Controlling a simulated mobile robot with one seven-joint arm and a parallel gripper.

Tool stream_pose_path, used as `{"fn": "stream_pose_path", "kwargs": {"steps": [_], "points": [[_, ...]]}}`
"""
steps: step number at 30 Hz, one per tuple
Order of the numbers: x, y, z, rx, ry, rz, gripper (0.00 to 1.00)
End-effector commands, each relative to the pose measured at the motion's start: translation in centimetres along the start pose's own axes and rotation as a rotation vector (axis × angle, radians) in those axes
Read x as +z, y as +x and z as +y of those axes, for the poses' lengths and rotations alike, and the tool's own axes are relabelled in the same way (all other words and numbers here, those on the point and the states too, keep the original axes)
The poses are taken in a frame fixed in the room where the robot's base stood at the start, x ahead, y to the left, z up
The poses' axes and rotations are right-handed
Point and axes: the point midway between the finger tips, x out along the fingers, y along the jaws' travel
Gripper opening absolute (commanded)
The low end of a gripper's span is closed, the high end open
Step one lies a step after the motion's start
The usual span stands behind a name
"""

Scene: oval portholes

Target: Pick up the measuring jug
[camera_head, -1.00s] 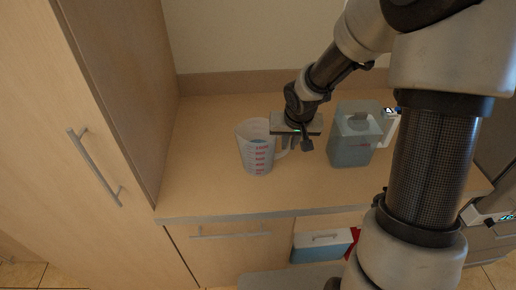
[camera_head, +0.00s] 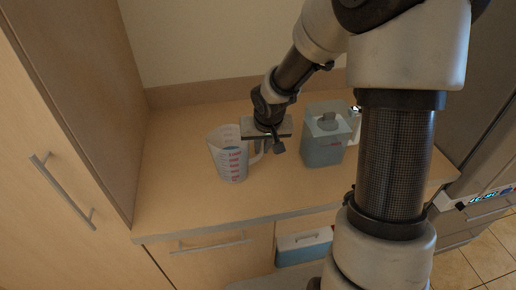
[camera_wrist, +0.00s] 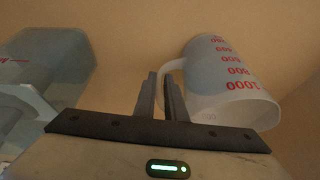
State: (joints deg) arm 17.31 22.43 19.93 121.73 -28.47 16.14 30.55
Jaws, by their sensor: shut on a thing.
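The measuring jug (camera_head: 229,157) is clear-white with red markings and stands upright over the counter, left of my gripper (camera_head: 269,146). Its handle faces right, toward the fingers. In the wrist view the jug (camera_wrist: 222,80) is at the right. My gripper (camera_wrist: 160,78) is shut on the jug's handle there, with the fingers close together around it. Whether the jug's base touches the counter cannot be told.
A bluish lidded pitcher (camera_head: 322,148) stands on the counter (camera_head: 170,200) just right of my gripper. A tall cabinet (camera_head: 75,110) bounds the left side. A blue and white box (camera_head: 304,248) shows below the counter's front edge. The counter's front left is clear.

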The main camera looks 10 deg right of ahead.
Motion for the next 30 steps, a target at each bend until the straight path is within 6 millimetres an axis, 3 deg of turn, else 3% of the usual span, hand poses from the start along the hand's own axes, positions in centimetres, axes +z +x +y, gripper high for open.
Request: {"fn": "stream_pose_path", "kwargs": {"steps": [21, 30], "points": [[-2.8, -6.4, -0.2, 0.0, 0.002, 0.006, 0.0], [-3.5, -8.1, -0.2, 0.001, 0.001, 0.004, 0.0]]}}
